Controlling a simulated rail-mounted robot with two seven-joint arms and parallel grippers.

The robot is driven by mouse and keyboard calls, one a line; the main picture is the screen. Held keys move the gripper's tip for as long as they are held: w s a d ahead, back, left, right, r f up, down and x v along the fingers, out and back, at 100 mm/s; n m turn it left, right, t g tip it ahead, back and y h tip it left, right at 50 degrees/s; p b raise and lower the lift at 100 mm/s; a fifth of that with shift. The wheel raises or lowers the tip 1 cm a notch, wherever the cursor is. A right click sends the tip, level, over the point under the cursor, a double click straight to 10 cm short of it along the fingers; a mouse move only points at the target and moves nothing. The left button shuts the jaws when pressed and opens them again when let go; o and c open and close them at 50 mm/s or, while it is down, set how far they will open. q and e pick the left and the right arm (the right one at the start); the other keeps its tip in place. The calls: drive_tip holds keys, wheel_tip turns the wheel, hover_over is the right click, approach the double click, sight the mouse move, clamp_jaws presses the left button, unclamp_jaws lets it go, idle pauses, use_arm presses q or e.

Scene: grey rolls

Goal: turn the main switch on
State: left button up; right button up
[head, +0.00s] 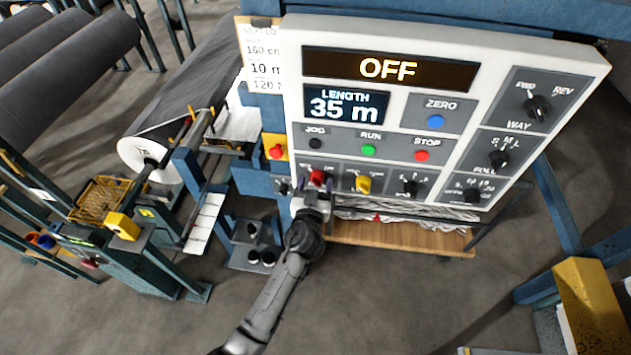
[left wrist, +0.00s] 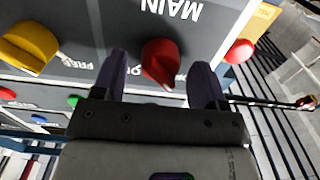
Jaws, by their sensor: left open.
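The main switch is a red rotary knob (left wrist: 160,62) under the label MAIN in the left wrist view. In the head view the red knob (head: 318,177) sits at the lower left of the white control panel (head: 292,60). The panel's top display (head: 390,69) reads OFF. My left gripper (head: 314,190) is at the panel's lower left, in front of the knob. In the left wrist view the left gripper (left wrist: 163,85) is open, with one dark finger on each side of the knob. I cannot tell whether the fingers touch it. My right gripper is not in view.
A yellow knob (head: 363,184) is right of the red one. A red emergency-type button (head: 276,151) on a yellow plate is to the left. Black selector knobs fill the panel's right side. Open floor lies below.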

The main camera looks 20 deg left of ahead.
use_arm(q)
drive_tip(key=shift+w+a, duration=0.1)
drive_tip(key=shift+w, duration=0.2)
drive_tip(key=c, duration=0.9)
